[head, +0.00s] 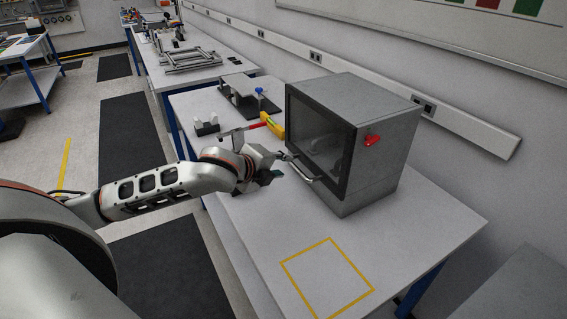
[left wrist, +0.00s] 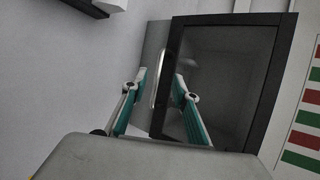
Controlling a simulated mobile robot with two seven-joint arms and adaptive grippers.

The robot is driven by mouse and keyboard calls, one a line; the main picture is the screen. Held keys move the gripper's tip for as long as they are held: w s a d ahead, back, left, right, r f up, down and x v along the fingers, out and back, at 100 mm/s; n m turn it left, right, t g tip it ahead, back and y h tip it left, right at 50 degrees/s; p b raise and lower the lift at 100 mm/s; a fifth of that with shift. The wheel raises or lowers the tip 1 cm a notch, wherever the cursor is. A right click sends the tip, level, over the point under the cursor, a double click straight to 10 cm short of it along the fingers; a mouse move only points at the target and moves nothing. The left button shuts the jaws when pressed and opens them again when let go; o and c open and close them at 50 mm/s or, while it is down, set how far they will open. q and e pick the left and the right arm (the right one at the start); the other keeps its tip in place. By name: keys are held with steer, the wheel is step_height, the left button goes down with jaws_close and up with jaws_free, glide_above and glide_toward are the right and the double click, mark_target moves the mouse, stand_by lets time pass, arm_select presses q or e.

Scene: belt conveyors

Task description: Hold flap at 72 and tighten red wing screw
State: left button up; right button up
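A grey box (head: 385,125) stands on the white table. Its front carries a black-framed flap with a dark window (head: 318,130); the flap appears closed against the box. A silver bar handle (head: 303,170) runs along the flap's lower edge. The red wing screw (head: 372,140) is on the box's right side. My left gripper (head: 279,169) is at the left end of the handle. In the left wrist view, its fingers (left wrist: 160,84) are apart, one on each side of the handle (left wrist: 161,72); contact cannot be told. My right gripper is not in view.
A yellow square outline (head: 327,278) marks clear table in front of the box. A wall stands behind the box.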

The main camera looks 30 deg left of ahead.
mark_target(292, 166)
arm_select(q)
steer(key=shift+x, duration=3.25)
steer(key=shift+d, duration=0.1)
jaws_close()
